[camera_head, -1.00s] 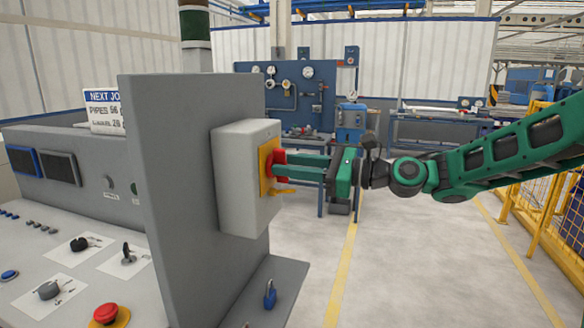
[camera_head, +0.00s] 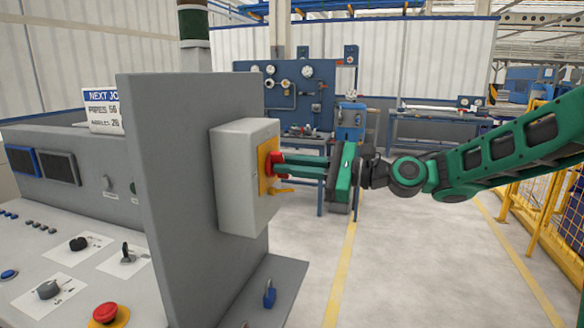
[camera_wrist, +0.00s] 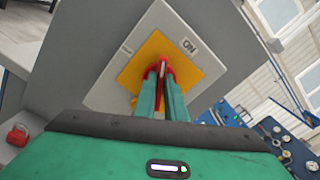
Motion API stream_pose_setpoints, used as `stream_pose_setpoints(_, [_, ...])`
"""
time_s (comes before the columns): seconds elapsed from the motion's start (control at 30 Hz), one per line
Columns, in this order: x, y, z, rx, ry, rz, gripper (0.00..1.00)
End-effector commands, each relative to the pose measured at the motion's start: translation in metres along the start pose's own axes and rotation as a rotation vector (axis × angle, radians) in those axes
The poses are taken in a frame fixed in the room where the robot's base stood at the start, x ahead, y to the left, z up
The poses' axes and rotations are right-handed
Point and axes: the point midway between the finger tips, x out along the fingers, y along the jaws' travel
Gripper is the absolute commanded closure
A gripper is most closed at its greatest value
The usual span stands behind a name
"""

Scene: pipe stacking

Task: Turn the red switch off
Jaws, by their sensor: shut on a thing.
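The red switch (camera_head: 274,160) sits on a yellow plate (camera_head: 265,173) on the side of a light grey box (camera_head: 236,180). My gripper (camera_head: 285,164) reaches in from the right with its green fingers shut on the switch's handle. In the wrist view the red switch (camera_wrist: 163,66) shows between the two fingertips (camera_wrist: 162,84), and the fingers hide part of it. An ON label (camera_wrist: 188,46) stands beside the yellow plate (camera_wrist: 143,69). A second label (camera_wrist: 126,50) is too small to read.
The grey panel (camera_head: 175,190) carries the box. A console with knobs and a red emergency button (camera_head: 105,312) lies to the left. A blue padlock (camera_head: 269,297) is on the ledge below the box. The floor (camera_head: 420,260) to the right is clear.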

Motion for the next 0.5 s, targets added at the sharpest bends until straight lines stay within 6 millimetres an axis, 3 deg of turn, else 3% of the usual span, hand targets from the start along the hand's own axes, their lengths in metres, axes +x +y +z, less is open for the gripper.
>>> stream_pose_setpoints(0.5, [0.0023, 0.0066, 0.0019, -0.491, -0.007, 0.004, 1.0])
